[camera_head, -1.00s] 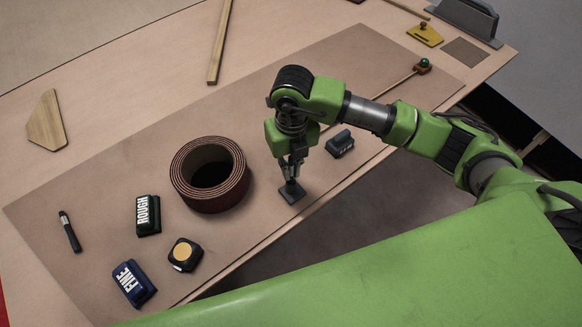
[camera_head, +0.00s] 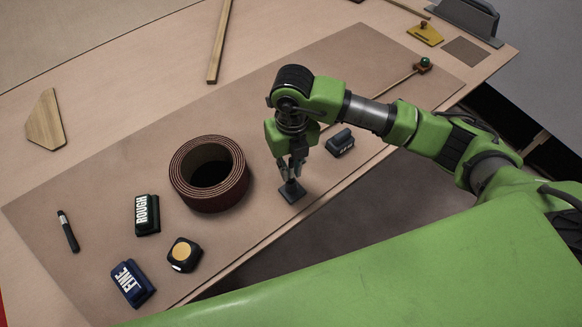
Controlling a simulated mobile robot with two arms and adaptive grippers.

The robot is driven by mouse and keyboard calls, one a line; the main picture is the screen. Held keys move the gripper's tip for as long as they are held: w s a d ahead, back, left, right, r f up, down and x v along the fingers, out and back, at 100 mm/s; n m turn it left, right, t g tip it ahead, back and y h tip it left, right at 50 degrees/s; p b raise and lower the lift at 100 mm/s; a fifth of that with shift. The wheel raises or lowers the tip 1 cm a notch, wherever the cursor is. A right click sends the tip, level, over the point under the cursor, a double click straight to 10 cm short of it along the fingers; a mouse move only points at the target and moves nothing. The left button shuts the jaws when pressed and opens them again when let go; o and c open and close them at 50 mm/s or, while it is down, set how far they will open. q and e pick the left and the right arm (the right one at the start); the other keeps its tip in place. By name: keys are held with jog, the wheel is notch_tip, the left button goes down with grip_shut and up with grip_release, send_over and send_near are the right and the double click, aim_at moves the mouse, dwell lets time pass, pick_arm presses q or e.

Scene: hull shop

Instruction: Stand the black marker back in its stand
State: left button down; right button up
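My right gripper (camera_head: 292,172) points down over a small black stand (camera_head: 294,195) with a square base near the table's front edge. Its fingers look spread apart, just above and around a short dark upright piece on the base. I cannot tell whether that piece is only the stand's socket or includes a marker's end; the fingers hide its upper part. A slim black pen-like tool (camera_head: 68,232) with a light band lies on the mat at the far left; it may be the marker. My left gripper is not in view.
A brown abrasive roll (camera_head: 208,174) stands left of the gripper. ROUGH (camera_head: 147,215) and FINE (camera_head: 131,283) blocks and a black box with a yellow disc (camera_head: 184,254) lie nearer. A dark block (camera_head: 340,142) sits right of the stand. The far mat is mostly clear.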

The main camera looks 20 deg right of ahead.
jog(key=shift+o, duration=0.5)
notch_tip(320, 180, up, 12)
dwell(0.3)
dwell(0.5)
